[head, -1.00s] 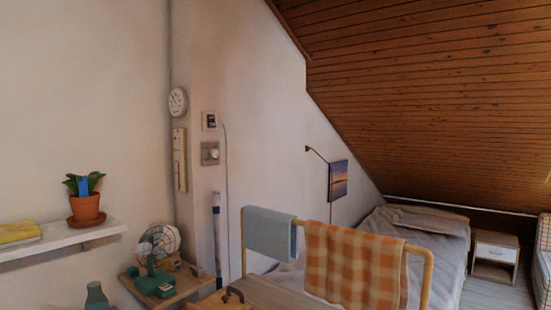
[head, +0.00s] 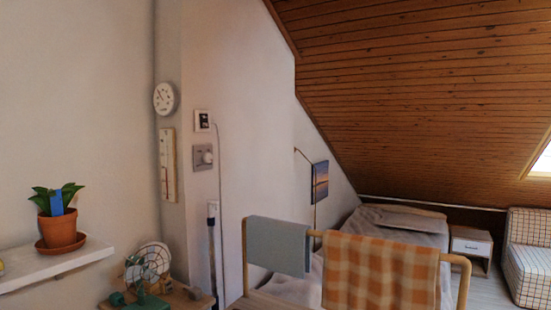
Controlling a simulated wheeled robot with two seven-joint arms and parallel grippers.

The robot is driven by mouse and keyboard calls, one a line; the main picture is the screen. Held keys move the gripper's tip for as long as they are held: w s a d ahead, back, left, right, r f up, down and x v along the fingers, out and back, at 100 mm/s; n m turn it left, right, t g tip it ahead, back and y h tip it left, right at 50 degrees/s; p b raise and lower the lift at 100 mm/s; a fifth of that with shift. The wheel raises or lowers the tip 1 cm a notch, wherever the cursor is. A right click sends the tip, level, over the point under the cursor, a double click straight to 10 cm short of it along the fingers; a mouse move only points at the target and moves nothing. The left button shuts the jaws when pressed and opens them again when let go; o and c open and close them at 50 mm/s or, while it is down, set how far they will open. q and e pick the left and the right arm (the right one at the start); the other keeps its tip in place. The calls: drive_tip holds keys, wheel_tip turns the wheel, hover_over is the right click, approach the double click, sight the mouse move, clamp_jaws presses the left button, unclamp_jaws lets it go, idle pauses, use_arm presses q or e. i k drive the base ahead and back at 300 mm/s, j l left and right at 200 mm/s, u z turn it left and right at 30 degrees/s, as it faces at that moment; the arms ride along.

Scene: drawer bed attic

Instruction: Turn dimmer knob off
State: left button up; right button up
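The dimmer knob (head: 207,157) is a small pale round knob on a grey square plate. It is mounted on the white wall left of the middle of the head view, below a small white device with a dark display (head: 203,121). The knob's exact turn position is too small to tell. Neither of my grippers shows in the head view.
A rail with a grey towel (head: 278,245) and an orange checked towel (head: 381,273) stands in front of the bed (head: 398,222). A fan (head: 147,266) sits on a low wooden surface below the knob. A shelf (head: 60,264) holds a potted plant (head: 60,220) at left.

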sight(208, 157)
drive_tip(key=i+j+z, duration=0.15)
drive_tip(key=j+z, duration=0.25)
drive_tip(key=j, duration=0.2)
drive_tip(key=j+z, duration=0.45)
drive_tip(key=j, duration=0.2)
